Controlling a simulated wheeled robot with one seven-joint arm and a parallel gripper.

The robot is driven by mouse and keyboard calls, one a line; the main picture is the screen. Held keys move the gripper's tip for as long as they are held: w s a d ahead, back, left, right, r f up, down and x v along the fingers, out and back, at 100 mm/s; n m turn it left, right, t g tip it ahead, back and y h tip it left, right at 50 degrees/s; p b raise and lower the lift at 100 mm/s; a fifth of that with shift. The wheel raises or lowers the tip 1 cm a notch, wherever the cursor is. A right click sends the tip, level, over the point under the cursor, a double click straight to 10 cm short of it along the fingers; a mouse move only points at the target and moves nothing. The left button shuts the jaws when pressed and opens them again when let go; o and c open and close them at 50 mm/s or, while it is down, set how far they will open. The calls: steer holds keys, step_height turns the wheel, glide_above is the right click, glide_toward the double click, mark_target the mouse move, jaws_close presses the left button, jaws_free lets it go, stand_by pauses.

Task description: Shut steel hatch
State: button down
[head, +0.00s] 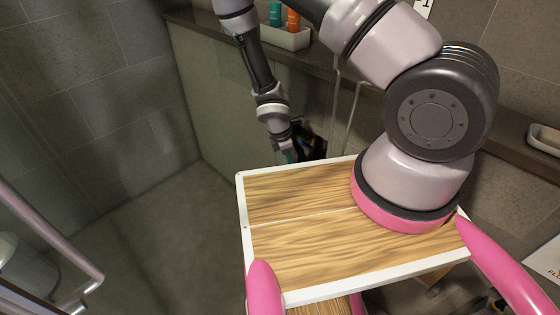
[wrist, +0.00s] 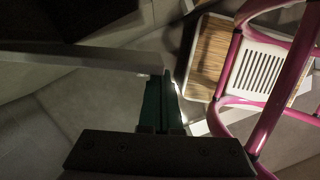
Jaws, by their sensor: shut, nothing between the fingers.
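My gripper (head: 288,155) is low beside the vanity front in the head view, its fingers close together. In the wrist view its green fingers (wrist: 160,105) are shut with nothing between them. A pale grey, straight-edged panel (wrist: 85,57), which looks like the steel hatch, reaches in from the left and ends by the fingertips. I cannot tell whether they touch. In the head view thin pale upright edges (head: 353,115) show right of the gripper, perhaps the hatch's edge. A dark patch with small objects (head: 314,142) lies just behind the gripper. My arm and base hide much of this area.
A counter ledge (head: 330,62) runs above, bearing a white tray (head: 290,40) with teal and orange bottles. A white dish (head: 545,138) is at the right. Open floor (head: 165,235) lies left of my base. A metal rail (head: 50,235) is at far left.

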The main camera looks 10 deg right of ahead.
steer(key=w+d+n, duration=0.1)
steer(key=d, duration=0.5)
steer(key=shift+d, duration=0.2)
steer(key=shift+a, duration=0.1)
